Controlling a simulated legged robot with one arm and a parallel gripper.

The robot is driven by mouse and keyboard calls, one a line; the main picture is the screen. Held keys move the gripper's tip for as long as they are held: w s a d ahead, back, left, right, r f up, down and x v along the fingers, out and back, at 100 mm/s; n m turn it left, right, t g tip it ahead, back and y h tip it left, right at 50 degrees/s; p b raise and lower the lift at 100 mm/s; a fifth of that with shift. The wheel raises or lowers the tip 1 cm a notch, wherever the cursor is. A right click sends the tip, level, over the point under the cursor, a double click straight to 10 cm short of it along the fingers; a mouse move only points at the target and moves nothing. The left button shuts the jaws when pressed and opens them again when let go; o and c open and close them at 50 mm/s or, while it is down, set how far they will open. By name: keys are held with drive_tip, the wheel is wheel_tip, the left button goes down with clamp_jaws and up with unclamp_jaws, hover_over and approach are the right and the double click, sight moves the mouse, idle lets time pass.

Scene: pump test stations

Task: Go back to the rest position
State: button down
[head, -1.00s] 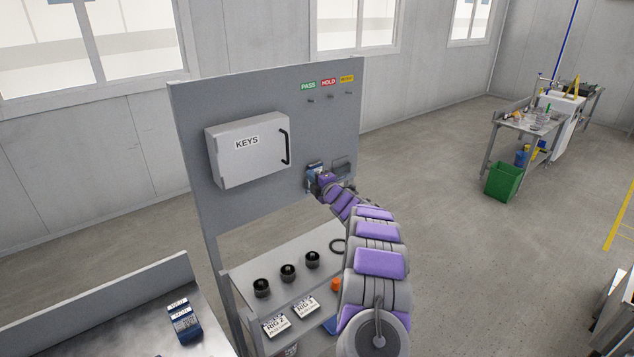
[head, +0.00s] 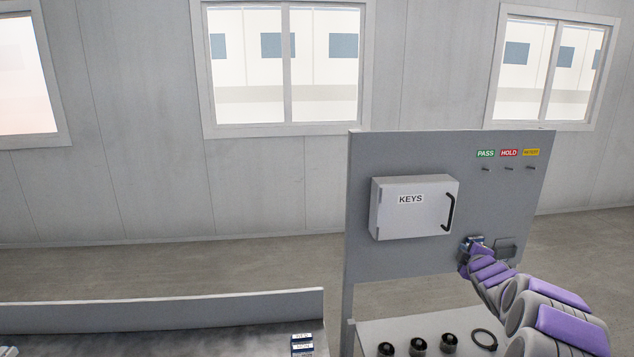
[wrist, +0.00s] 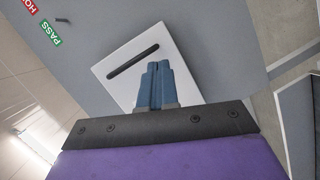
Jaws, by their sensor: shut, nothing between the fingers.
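My gripper (head: 470,244) is at the end of my outstretched arm, in front of the grey panel (head: 400,150), just below and right of the KEYS box (head: 390,215). In the wrist view its two blue fingers (wrist: 155,80) are together with nothing between them. The white box (wrist: 120,70) with its dark handle (wrist: 133,62) shows behind the fingers; I cannot tell how far off it is.
PASS (head: 486,153), HOLD and a yellow label sit above small hooks on the panel. A small grey holder (head: 507,247) is right of my gripper. A bench (head: 150,315) stands at lower left.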

drive_tip(key=s+a+f+m+g+b, duration=0.2)
drive_tip(key=s+a+m+g, duration=0.2)
drive_tip(key=s+a, duration=0.55)
drive_tip(key=s+a+f+m+g+b, duration=0.2)
drive_tip(key=s+a+m+g, duration=0.15)
drive_tip(key=s+a, duration=0.6)
drive_tip(key=s+a+f+m+g+b, duration=0.1)
drive_tip(key=s+a+f+g, duration=0.1)
drive_tip(key=s, duration=1.2)
drive_tip(key=s+a+f+m+g+y+b, duration=0.1)
drive_tip(key=s+a+f+m+g, duration=0.1)
drive_tip(key=s, duration=1.2)
drive_tip(key=s+a+f+m+g+y+b, duration=0.1)
drive_tip(key=s+a+g, duration=0.4)
drive_tip(key=s, duration=0.9)
wheel_tip(320, 180, down, 3)
drive_tip(key=shift+s+a+r+m+b, duration=0.15)
drive_tip(key=shift+a+m+b, duration=0.45)
drive_tip(key=shift+a, duration=0.55)
drive_tip(key=shift+g, duration=0.25)
